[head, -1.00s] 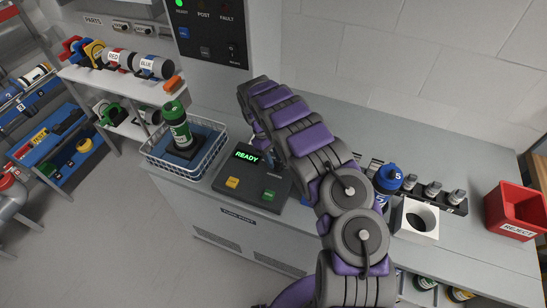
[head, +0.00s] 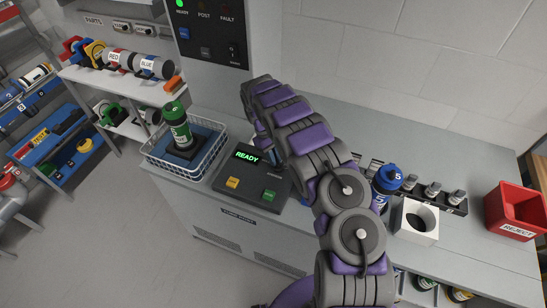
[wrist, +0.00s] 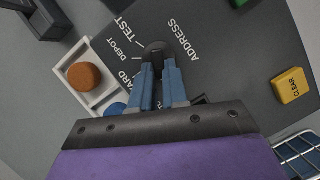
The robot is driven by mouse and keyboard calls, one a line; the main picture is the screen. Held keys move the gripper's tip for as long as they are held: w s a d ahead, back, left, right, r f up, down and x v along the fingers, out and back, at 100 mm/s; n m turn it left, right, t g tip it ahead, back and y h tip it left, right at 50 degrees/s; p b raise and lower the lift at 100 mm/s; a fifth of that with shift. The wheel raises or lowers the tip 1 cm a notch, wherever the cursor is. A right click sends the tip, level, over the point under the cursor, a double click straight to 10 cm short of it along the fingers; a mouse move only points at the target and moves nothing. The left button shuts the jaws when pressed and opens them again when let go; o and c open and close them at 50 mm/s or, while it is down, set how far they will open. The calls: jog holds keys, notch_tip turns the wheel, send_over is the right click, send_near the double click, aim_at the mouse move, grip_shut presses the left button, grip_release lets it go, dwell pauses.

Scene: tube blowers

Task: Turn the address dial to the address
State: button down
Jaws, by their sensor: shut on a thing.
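In the wrist view the address dial (wrist: 156,48) is a dark round knob on the grey console, with the labels TEST, DEPOT, a partly hidden one ending in ARD, and ADDRESS printed around it. My gripper (wrist: 160,62) is over the dial, its two blue fingers shut on it. The fingers and palm hide much of the dial and some labels, so I cannot tell which position its pointer marks. In the head view my arm hides the dial and gripper. The console (head: 228,190) there shows a green READY display (head: 247,155).
A yellow CLEAR button (wrist: 291,85) and a white tray with an orange knob (wrist: 84,76) flank the dial. A wire basket (head: 160,172) holding a green-capped carrier (head: 178,125) stands left of the console. A blue-capped carrier (head: 388,180) and red REJECT bin (head: 517,205) are at right.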

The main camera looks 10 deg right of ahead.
jog(key=m+y, duration=0.1)
jog(key=m, duration=0.2)
jog(key=d+m+y+p, duration=0.1)
jog(key=m, duration=0.2)
jog(key=shift+w+d+m+g+y, duration=0.1)
jog(key=shift+m+g+y, duration=0.2)
jog(key=shift+m, duration=0.1)
jog(key=m, duration=0.2)
jog(key=m+y+p, duration=0.1)
jog(key=m, duration=0.1)
jog(key=shift+d+p, duration=0.3)
jog(key=shift+d, duration=0.1)
jog(key=shift+d+m+y, duration=0.1)
jog(key=shift+m+y, duration=0.4)
jog(key=shift+m, duration=0.3)
jog(key=shift+s+t+p, duration=0.2)
jog(key=shift+t+p, duration=0.1)
jog(key=shift+t, duration=0.1)
jog(key=c, duration=1.1)
grip_release()
jog(key=shift+c, duration=0.2)
